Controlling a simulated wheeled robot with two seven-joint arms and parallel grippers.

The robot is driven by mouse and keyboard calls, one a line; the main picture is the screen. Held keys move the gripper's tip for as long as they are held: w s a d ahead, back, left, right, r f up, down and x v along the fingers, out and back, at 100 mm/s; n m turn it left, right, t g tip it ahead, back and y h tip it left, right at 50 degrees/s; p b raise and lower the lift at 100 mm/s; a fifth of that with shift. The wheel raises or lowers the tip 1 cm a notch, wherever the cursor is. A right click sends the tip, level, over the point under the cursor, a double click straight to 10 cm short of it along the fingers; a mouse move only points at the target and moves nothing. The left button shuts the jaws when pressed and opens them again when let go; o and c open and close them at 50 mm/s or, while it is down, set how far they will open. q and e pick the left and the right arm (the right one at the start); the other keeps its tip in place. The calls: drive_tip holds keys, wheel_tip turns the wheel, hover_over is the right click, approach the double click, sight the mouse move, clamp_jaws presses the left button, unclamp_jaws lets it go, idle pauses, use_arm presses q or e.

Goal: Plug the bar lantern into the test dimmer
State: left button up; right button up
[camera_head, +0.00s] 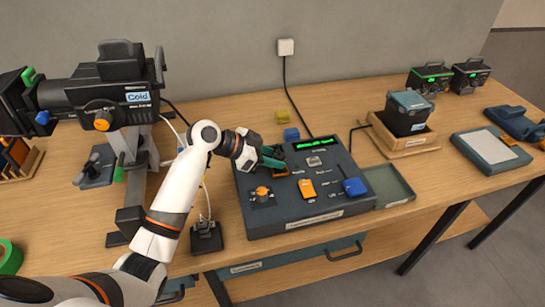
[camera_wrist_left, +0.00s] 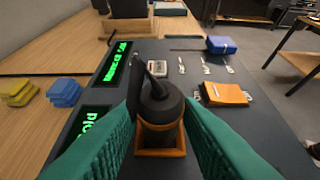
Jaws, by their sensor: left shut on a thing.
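The test dimmer (camera_head: 335,172) is a dark console on the bench with a lit green display, an orange slider and a blue one. A black lantern (camera_head: 90,93) with a "Cold" label is on a stand at the left. My left gripper (camera_head: 272,160) reaches over the dimmer's far left part. Its teal fingers are shut on a black plug (camera_wrist_left: 158,104), which also shows in the left wrist view with its cable end upward. The plug stands at an orange-framed socket (camera_wrist_left: 160,153); I cannot tell how deep it sits. My right gripper is out of view.
Yellow (camera_head: 282,117) and blue (camera_head: 291,134) blocks lie behind the dimmer. An open grey tray (camera_head: 392,186) adjoins its right side. A wooden tray (camera_head: 408,146) holds a dark box (camera_head: 408,111). A small black box (camera_head: 206,238) with a pale cable is left of the dimmer.

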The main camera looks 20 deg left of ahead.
use_arm(q)
drive_tip(key=o, duration=1.1)
drive_tip(key=shift+f, duration=0.25)
drive_tip(key=shift+r, duration=0.1)
